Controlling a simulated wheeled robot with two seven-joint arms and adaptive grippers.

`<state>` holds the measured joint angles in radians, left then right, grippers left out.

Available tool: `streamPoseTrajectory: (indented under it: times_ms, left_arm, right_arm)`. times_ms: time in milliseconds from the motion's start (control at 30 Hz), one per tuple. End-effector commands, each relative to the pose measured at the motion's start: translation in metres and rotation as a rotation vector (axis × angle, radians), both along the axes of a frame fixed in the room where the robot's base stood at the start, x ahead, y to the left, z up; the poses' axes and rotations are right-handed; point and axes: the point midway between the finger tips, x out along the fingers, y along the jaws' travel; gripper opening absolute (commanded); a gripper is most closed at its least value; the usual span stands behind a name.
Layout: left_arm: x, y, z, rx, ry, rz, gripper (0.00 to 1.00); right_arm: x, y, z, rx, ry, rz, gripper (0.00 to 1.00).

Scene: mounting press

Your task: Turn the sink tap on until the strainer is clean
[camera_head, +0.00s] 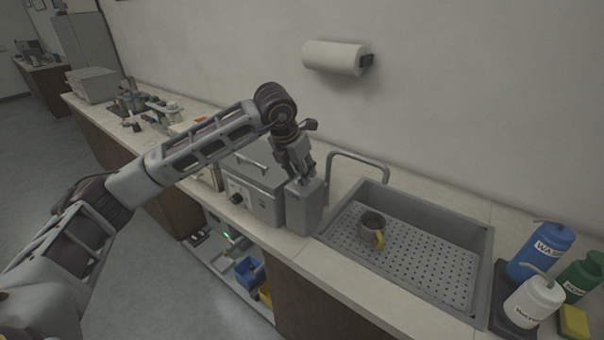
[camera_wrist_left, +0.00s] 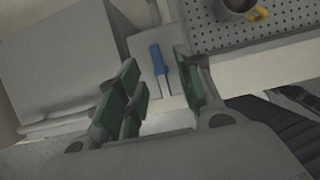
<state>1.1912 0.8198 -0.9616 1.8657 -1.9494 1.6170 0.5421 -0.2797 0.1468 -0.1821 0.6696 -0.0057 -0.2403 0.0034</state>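The sink (camera_head: 470,275) has a grey rim and a perforated floor. A grey cup-like vessel with a yellow handle (camera_head: 372,226) stands upright in it; its inside looks dark, and I take it for the strainer. It also shows in the left wrist view (camera_wrist_left: 240,6). The bent grey tap spout (camera_head: 358,156) arches at the sink's back left. A grey block (camera_head: 304,208) stands left of the sink, with a blue lever (camera_wrist_left: 158,66) at its top. My left gripper (camera_head: 301,178) is over this block, its green-padded fingers apart on either side of the lever; contact is unclear.
A grey lidded box (camera_head: 254,190) stands close left of the block. Blue (camera_head: 540,250), white (camera_head: 534,300) and green (camera_head: 582,276) bottles and a yellow sponge (camera_head: 573,322) sit right of the sink. A paper towel roll (camera_head: 332,58) hangs on the wall above.

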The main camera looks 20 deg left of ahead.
Motion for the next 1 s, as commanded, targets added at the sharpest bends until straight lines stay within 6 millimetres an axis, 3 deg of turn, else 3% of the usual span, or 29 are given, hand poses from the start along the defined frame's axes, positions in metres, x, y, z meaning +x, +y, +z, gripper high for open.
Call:
streamPoseTrajectory:
  times_ms: [200,533,800,1000]
  left_arm:
    - [0.0045,-0.0022,-0.0118,-0.001,-0.001,-0.001,0.36]
    - [0.0050,-0.0023,-0.0133,-0.001,-0.001,-0.001,0.36]
    - [0.0050,-0.0023,-0.0132,-0.001,-0.001,-0.001,0.01]
    - [0.0050,-0.0022,-0.0132,0.000,-0.001,-0.002,0.00]
  right_arm:
    - [-0.0032,-0.0028,-0.0004,-0.004,0.006,0.000,0.40]
    - [-0.0022,-0.0059,0.0002,-0.006,0.004,0.001,0.40]
    - [-0.0038,-0.0055,0.0003,-0.006,0.005,0.001,0.40]
    - [-0.0062,-0.0049,-0.0001,-0.005,0.007,0.001,0.40]
